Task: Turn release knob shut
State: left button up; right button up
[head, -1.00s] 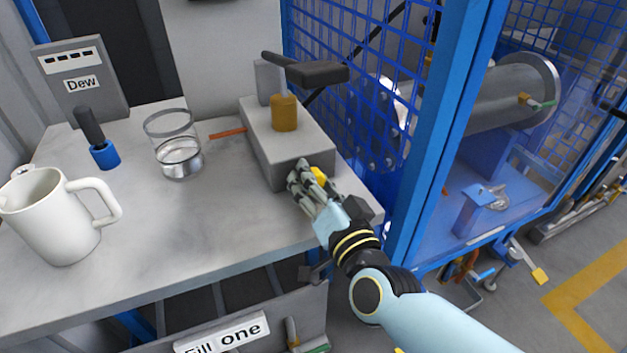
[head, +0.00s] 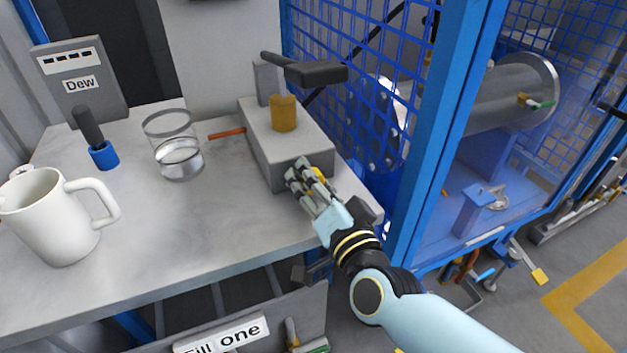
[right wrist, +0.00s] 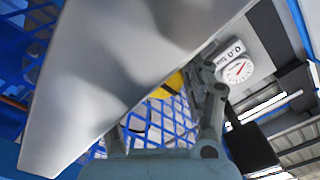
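A small yellow knob (head: 318,173) sits at the front end of the grey block (head: 270,150) on the bench. My right gripper (head: 308,176) is at this knob, with its grey fingers partly covering it. In the right wrist view a bit of yellow (right wrist: 172,82) shows beside one finger of the right gripper, and a large pale grey surface (right wrist: 110,60) fills the left side. I cannot tell whether the fingers are closed on the knob. My left gripper is in neither view.
A brass cylinder (head: 284,113) stands on the block below a black lever (head: 315,72). A glass (head: 176,150), a white mug (head: 50,215) and a blue-based black-handled item (head: 103,155) stand to the left. Blue mesh fencing (head: 375,110) rises close on the right.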

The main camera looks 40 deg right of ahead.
jog(key=shift+o, duration=0.8)
